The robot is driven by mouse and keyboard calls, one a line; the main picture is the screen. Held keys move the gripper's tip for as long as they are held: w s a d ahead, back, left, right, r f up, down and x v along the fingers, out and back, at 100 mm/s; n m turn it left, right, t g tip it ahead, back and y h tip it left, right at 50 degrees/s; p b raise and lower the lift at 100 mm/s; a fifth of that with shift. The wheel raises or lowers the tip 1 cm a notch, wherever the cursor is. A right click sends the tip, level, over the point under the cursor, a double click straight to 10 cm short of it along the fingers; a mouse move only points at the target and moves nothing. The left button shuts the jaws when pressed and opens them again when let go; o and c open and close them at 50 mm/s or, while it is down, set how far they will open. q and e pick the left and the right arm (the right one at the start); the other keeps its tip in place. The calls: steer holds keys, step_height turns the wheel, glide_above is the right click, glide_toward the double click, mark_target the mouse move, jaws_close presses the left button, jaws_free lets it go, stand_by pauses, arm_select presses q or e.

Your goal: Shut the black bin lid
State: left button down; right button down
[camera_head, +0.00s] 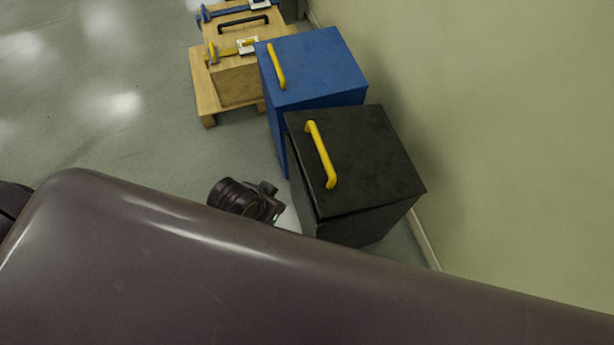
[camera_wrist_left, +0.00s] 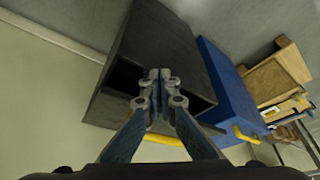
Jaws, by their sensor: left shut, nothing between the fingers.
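The black bin (camera_head: 345,232) stands against the wall, with its black lid (camera_head: 375,150) on top and a yellow handle (camera_head: 320,155) on the lid. The lid looks nearly level in the head view. In the wrist view the bin (camera_wrist_left: 165,45) appears upside down, and a dark gap shows between its body and the lid (camera_wrist_left: 103,108). My left gripper (camera_wrist_left: 160,75) is shut and empty in front of this gap; contact cannot be told. The yellow handle (camera_wrist_left: 165,139) is partly hidden behind the fingers. My right gripper is not in view.
A blue bin (camera_head: 310,68) with a yellow handle stands right beside the black one. Beyond it, a wooden crate (camera_head: 238,85) sits on a pallet (camera_head: 203,95). The wall (camera_head: 500,110) is close on the right. The floor (camera_head: 90,90) on the left is clear.

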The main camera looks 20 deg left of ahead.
arm_select(q)
steer(key=w+d+r+m+h, duration=0.2)
steer(key=d+r+m, duration=0.1)
steer(key=d+r, duration=0.3)
steer(key=w+d+r+m+h, duration=0.2)
steer(key=w+d+r+m, duration=0.15)
steer(key=r, duration=0.45)
steer(key=w+a+f+m+g+p, duration=0.1)
steer(key=a+f, duration=0.1)
steer(key=a, duration=0.5)
steer(key=p+x, duration=0.1)
steer(key=x, duration=0.7)
steer(key=shift+w+d+f, duration=0.2)
steer(key=shift+f, duration=0.1)
steer(key=f, duration=0.3)
steer(key=shift+s+a+f+p, duration=0.1)
steer(key=shift+a+f+p, duration=0.15)
steer(key=shift+p, duration=0.1)
steer(key=shift+s+a+f, duration=0.1)
steer(key=shift+f, duration=0.4)
